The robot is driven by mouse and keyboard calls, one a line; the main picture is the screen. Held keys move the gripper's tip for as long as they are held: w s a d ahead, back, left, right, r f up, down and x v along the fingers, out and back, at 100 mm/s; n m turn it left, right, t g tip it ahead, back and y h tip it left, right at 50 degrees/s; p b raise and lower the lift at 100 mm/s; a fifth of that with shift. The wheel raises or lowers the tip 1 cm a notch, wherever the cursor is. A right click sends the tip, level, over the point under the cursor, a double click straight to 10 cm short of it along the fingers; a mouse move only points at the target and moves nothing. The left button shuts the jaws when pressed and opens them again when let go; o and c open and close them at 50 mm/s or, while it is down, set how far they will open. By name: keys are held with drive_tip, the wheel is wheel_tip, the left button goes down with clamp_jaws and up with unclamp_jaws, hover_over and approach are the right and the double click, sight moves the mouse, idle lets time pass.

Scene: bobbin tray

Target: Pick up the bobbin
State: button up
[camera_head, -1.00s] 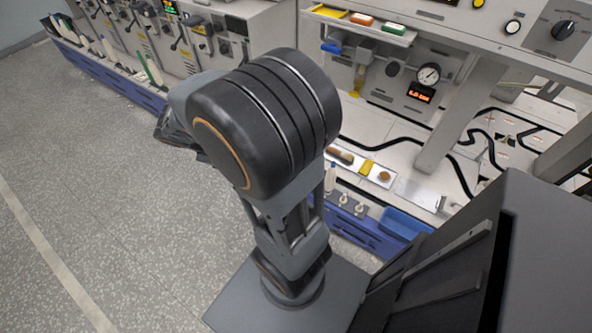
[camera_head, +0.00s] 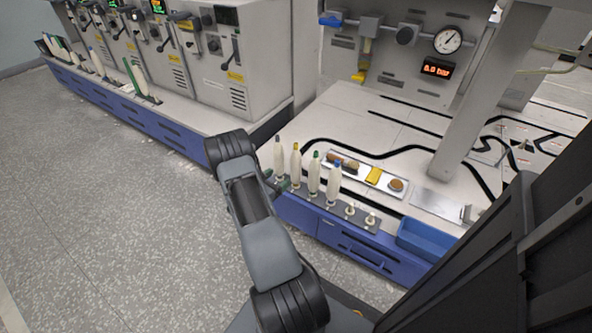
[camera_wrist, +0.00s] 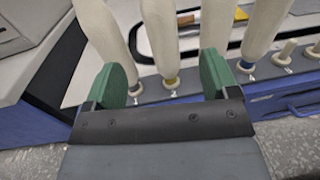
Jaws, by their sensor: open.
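Several tall cream bobbins stand upright in a row on a grey peg rail. In the head view they have different coloured tips: a grey-tipped bobbin (camera_head: 279,160), a yellow-tipped bobbin (camera_head: 295,166), a green-tipped bobbin (camera_head: 314,175) and a blue-tipped bobbin (camera_head: 333,186). My gripper (camera_wrist: 160,76) is open, its two green fingers apart. My arm partly hides the gripper in the head view.
Two empty pegs (camera_head: 360,215) stand right of the bobbins. A white tray (camera_head: 407,184) with small items lies behind them, and a blue bin (camera_head: 428,239) is at the right. A machine with a pressure gauge (camera_head: 448,41) rises behind. Floor at left is clear.

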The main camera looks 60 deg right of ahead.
sight(292, 166)
drive_tip(key=d, duration=0.2)
drive_tip(key=d+b, duration=0.1)
drive_tip(key=d, duration=0.3)
drive_tip(key=shift+s+d, duration=0.1)
drive_tip(key=shift+s, duration=0.3)
drive_tip(key=shift+s+d+f+b, duration=0.15)
drive_tip(key=shift+d+b, duration=0.6)
drive_tip(key=shift+d, duration=0.55)
drive_tip(key=shift+s+d+b, duration=0.15)
drive_tip(key=shift+d+b, duration=0.55)
drive_tip(key=shift+d, duration=0.6)
drive_tip(key=c, duration=1)
drive_tip(key=shift+c, duration=0.2)
